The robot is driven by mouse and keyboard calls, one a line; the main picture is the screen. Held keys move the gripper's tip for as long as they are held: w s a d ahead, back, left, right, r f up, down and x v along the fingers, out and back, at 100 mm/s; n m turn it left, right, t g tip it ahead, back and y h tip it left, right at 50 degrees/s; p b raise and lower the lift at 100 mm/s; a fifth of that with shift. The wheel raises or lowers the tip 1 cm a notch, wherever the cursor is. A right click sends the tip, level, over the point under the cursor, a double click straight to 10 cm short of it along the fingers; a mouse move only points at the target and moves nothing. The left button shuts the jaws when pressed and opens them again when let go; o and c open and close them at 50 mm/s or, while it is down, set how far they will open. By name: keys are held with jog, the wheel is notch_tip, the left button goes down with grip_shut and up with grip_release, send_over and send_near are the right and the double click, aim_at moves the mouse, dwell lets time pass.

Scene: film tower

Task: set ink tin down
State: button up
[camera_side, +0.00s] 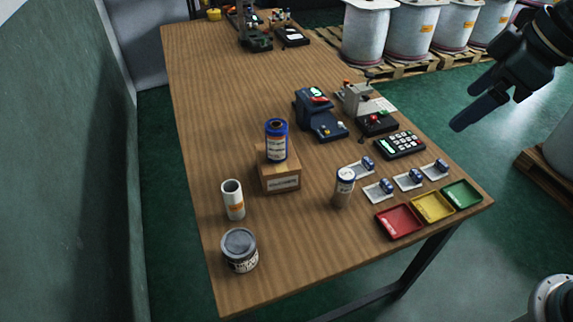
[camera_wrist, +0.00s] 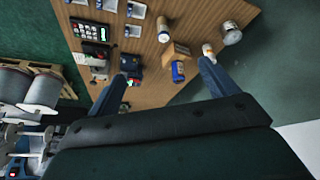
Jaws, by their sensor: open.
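The ink tin (camera_side: 239,250) is a squat metal can with a grey lid and a pale printed label. It stands upright on the wooden table (camera_side: 280,291) near the front left corner. It also shows near the top of the wrist view (camera_wrist: 230,34). My gripper (camera_side: 468,112) is in the air at the upper right of the side view, beyond the table's right edge and well away from the tin. In the wrist view its two fingers (camera_wrist: 166,72) are wide apart with nothing held between them.
A white tube (camera_side: 233,200) stands behind the tin. A blue canister (camera_side: 276,141) sits on a cardboard box (camera_side: 279,175). A white canister (camera_side: 344,186) stands to the right. Red, yellow and green trays (camera_side: 432,206) line the right front edge. The table's front middle is clear.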

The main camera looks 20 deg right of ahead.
jog(key=s+d+f+m+t+h, duration=0.1)
jog(key=s+d+m+h, duration=0.1)
jog(key=s+d+m, duration=0.4)
jog(key=s+d, duration=0.3)
jog(key=s, duration=0.4)
jog(key=shift+s, duration=0.15)
